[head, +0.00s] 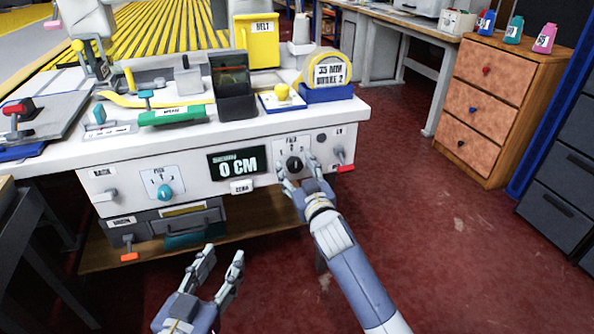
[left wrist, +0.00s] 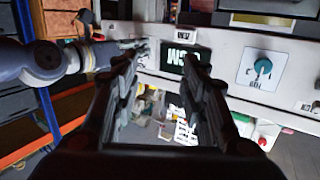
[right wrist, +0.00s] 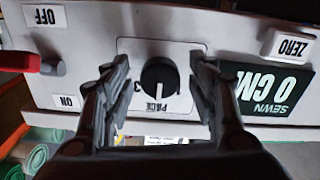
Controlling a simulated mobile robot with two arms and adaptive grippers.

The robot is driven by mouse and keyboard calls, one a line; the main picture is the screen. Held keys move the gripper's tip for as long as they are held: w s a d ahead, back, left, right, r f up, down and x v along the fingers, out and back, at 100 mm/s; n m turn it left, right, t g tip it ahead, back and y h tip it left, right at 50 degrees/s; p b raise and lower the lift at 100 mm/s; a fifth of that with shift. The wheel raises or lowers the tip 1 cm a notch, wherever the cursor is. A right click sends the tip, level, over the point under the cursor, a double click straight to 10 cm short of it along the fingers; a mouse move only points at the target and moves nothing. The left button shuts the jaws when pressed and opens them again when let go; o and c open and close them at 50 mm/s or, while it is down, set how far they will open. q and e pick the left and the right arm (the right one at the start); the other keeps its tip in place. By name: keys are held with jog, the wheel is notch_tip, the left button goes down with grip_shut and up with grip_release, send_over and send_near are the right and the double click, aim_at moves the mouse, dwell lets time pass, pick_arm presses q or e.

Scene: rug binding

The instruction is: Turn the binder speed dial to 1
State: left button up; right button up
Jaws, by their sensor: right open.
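The black speed dial (head: 294,163) sits on a white plate on the machine's front panel. In the right wrist view the dial (right wrist: 158,77) shows upside down, its white line running towards the word PACE; a 3 shows beside it, and the 1 is hidden there. My right gripper (head: 296,178) is at this dial, its open fingers (right wrist: 160,66) one on each side. I cannot tell whether they touch it. My left gripper (head: 222,262) is open and empty, low in front of the bench; its fingers are apart in the left wrist view (left wrist: 163,68).
A teal dial (head: 164,192) is further left on the panel. The display (head: 237,163) reads 0 CM, with a ZERO button (head: 241,186) below it. A red-tipped ON/OFF lever (head: 345,169) is just right of my right gripper. The red floor to the right is clear.

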jog(key=c, duration=1.1)
jog(key=shift+o, duration=0.2)
pick_arm(q)
jog(key=shift+f, duration=0.1)
